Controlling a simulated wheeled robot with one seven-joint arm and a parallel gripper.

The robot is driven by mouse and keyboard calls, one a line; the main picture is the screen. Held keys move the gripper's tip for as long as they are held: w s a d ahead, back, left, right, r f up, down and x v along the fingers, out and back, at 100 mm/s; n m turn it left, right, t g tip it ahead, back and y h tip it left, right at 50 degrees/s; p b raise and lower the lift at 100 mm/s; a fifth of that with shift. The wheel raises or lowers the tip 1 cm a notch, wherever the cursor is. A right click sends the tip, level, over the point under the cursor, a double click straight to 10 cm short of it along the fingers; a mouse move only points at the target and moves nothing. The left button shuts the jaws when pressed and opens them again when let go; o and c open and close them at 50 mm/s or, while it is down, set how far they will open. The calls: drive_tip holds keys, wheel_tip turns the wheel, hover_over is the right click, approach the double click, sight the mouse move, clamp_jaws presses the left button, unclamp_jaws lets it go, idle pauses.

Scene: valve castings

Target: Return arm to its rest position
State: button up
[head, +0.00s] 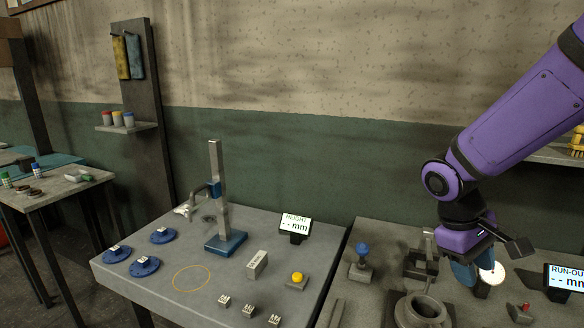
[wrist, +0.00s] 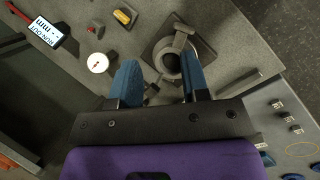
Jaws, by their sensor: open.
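My gripper (head: 474,268) hangs from my purple arm at the right of the head view, above the right-hand bench. In the wrist view my gripper (wrist: 160,84) shows two blue fingers spread apart with nothing held between them. A grey ring-shaped casting on a dark square base (head: 421,309) stands below and to the left of the fingers in the head view. It also shows in the wrist view (wrist: 168,64), between and beyond the fingers. A white round dial (head: 492,273) is just right of the fingers in the head view.
The left bench (head: 150,290) holds a height stand with a blue base (head: 226,243), blue discs (head: 144,266), a HEIGHT display (head: 295,227) and a yellow button (head: 297,278). A RUN-OUT display (head: 566,279) and a blue-knobbed fixture (head: 362,262) stand on the right bench. Space above the left bench is open.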

drive_tip(key=s+a+r+m+t+y, duration=0.1)
drive_tip(key=s+r+m+t+y, duration=0.3)
drive_tip(key=s+r+t, duration=0.3)
drive_tip(key=shift+s+a+r+m, duration=0.3)
drive_tip(key=shift+s+r, duration=1.95)
drive_tip(key=shift+r, duration=1.35)
drive_tip(key=shift+o, duration=0.3)
drive_tip(key=shift+w+d, duration=0.1)
